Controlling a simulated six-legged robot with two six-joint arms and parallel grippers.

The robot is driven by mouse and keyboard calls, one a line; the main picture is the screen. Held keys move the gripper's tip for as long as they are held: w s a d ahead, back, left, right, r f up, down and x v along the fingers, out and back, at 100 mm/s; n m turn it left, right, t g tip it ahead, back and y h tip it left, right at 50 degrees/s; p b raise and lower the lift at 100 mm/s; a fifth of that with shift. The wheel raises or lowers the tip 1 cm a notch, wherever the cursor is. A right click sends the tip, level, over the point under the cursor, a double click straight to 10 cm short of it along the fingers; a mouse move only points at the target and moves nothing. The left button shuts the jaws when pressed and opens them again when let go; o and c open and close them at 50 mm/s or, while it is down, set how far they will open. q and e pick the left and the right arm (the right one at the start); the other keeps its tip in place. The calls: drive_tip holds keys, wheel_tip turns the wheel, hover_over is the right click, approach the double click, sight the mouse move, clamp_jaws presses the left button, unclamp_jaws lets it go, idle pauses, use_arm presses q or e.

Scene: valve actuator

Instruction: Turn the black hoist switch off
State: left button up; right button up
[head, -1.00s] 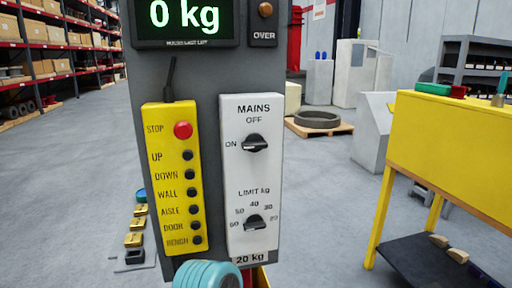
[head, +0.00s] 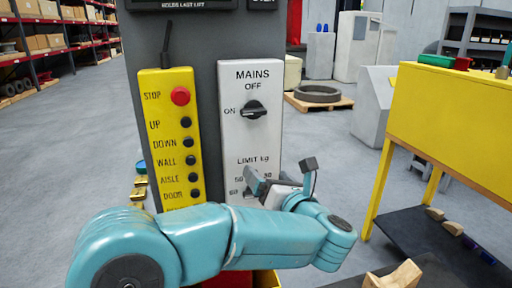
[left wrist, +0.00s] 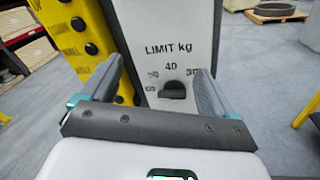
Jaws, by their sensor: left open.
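The black mains switch (head: 254,109) sits on the upper part of a white panel (head: 232,155), with OFF printed above it and ON to its left. Its handle lies roughly level, toward ON. My left gripper (head: 280,174) is open and empty, below and slightly right of the switch, in front of the limit scale. In the left wrist view, the open fingers (left wrist: 157,70) frame the LIMIT kg scale and the black limit knob (left wrist: 173,90). The mains switch is outside that view. My right gripper is not in view.
A yellow button strip (head: 172,125) with a red stop button (head: 180,96) is just left of the white panel. A yellow bench (head: 450,125) stands at the right. A wooden piece (head: 394,276) is at the lower right. Space right of the panel is clear.

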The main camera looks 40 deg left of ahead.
use_arm(q)
drive_tip(key=s+d+r+n+t, duration=0.1)
drive_tip(key=s+d+r, duration=0.1)
drive_tip(key=r, duration=0.2)
drive_tip(key=s+d+r+n+t+h, duration=0.1)
drive_tip(key=s+r, duration=0.2)
drive_tip(key=r, duration=0.1)
drive_tip(key=s+d+r+n, duration=0.1)
drive_tip(key=s+d+r, duration=0.1)
drive_tip(key=r, duration=0.3)
drive_tip(key=p, duration=0.4)
approach(255, 111)
drive_tip(key=x, duration=0.8)
drive_tip(key=shift+a+r, duration=0.1)
drive_tip(key=shift+a, duration=0.1)
drive_tip(key=shift+w+a+m, duration=0.3)
drive_tip(key=shift+w+a, duration=0.1)
drive_tip(key=shift+w, duration=0.1)
drive_tip(key=shift+s, duration=0.1)
drive_tip(key=c, duration=1.1)
